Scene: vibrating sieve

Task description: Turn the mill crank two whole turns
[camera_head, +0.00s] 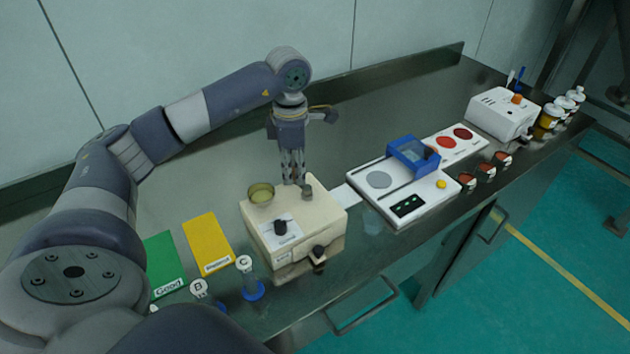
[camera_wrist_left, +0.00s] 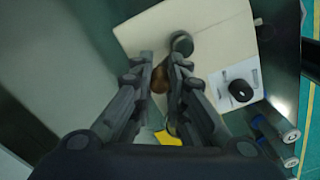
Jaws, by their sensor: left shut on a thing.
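The mill is a cream box (camera_head: 325,212) on the steel bench, with a brass bowl (camera_head: 261,193) and a black knob (camera_head: 281,227) on top. A small grey crank part (camera_head: 307,191) stands at its back. In the left wrist view, the left gripper's fingers (camera_wrist_left: 163,60) are close together, with a dark round crank part (camera_wrist_left: 182,44) at the right fingertip. My right gripper is not in view.
Green (camera_head: 164,262) and yellow (camera_head: 208,243) cards lie left of the mill, with labelled vials (camera_head: 250,280) in front. A white device with a blue frame (camera_head: 412,157) stands to the right, with small cups (camera_head: 485,172) nearby. The bench behind the mill is clear.

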